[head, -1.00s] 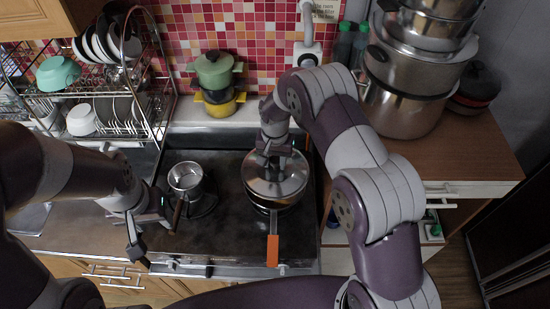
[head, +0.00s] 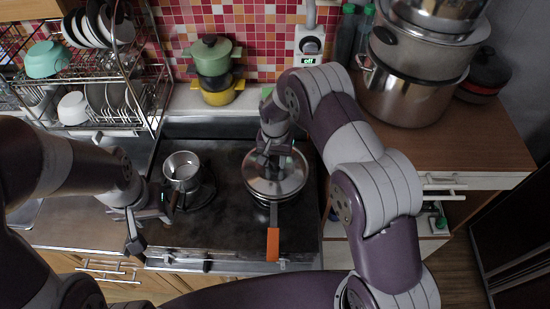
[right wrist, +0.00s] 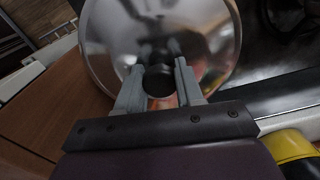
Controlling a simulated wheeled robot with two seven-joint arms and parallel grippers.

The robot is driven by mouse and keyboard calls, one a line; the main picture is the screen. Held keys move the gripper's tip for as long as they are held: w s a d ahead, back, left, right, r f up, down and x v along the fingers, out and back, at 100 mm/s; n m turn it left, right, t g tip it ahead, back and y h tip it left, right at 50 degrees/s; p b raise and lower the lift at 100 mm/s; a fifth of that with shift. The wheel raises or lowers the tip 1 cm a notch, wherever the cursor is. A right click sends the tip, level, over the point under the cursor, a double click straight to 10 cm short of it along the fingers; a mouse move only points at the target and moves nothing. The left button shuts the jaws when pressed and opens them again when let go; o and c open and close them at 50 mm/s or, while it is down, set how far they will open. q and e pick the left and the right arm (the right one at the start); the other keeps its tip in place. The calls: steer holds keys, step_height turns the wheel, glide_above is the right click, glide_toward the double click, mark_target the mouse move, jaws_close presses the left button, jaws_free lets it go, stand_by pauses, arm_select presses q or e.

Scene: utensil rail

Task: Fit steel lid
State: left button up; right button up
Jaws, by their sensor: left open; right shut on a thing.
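The steel lid (head: 290,184) is a shiny round disc over the pan with the orange handle (head: 273,243) on the right side of the stove. My right gripper (head: 272,160) is above the lid, shut on its dark knob. In the right wrist view, the lid (right wrist: 205,30) fills the upper middle, and the fingers of my right gripper (right wrist: 160,88) are on either side of the knob (right wrist: 158,80). I cannot tell whether the lid rests fully on the pan rim. My left gripper (head: 152,226) is open near the stove's front left, beside a small steel pot (head: 182,170).
A dish rack (head: 150,115) stands at the back left. Stacked green and yellow pots (head: 213,60) stand on the ledge behind the stove. Large steel pots (head: 405,97) stand on the wooden counter (head: 480,150) at right. The stove's middle (head: 226,215) is clear.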

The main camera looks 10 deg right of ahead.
steer(key=shift+f, duration=0.25)
steer(key=shift+f+b, duration=0.8)
steer(key=shift+b, duration=0.05)
jaws_close()
steer(key=o, duration=1.2)
jaws_free()
steer(key=shift+w+r, duration=0.1)
steer(key=shift+r, duration=0.35)
step_height(320, 180, up, 11)
steer(key=b, duration=0.4)
steer(key=shift+r, duration=0.45)
